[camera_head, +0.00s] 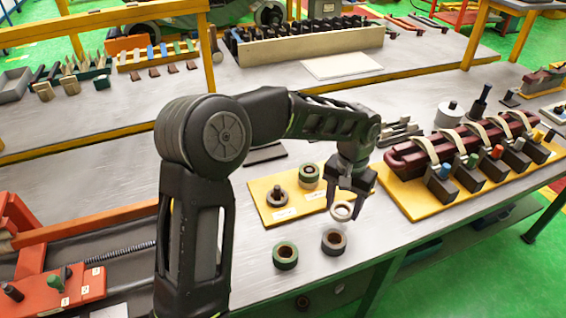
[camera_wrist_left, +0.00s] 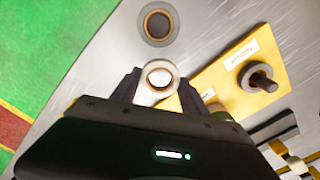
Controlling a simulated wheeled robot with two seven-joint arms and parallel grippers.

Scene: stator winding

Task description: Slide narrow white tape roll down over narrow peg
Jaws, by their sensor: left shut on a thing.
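My left gripper (camera_head: 345,206) is shut on the white tape roll (camera_head: 342,212), a small pale ring, at the right end of the yellow board (camera_head: 262,213). In the left wrist view, the roll (camera_wrist_left: 148,77) sits between the fingertips (camera_wrist_left: 158,84). My gripper covers part of the board's right end; I cannot make out the narrow peg under the roll. My right gripper is not in view.
A green roll (camera_head: 286,262) and a brown roll (camera_head: 334,246) lie loose on the table in front of the board. To the right stands a long dark red part (camera_head: 405,158) with several clamps on a yellow base. Bare tabletop lies between.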

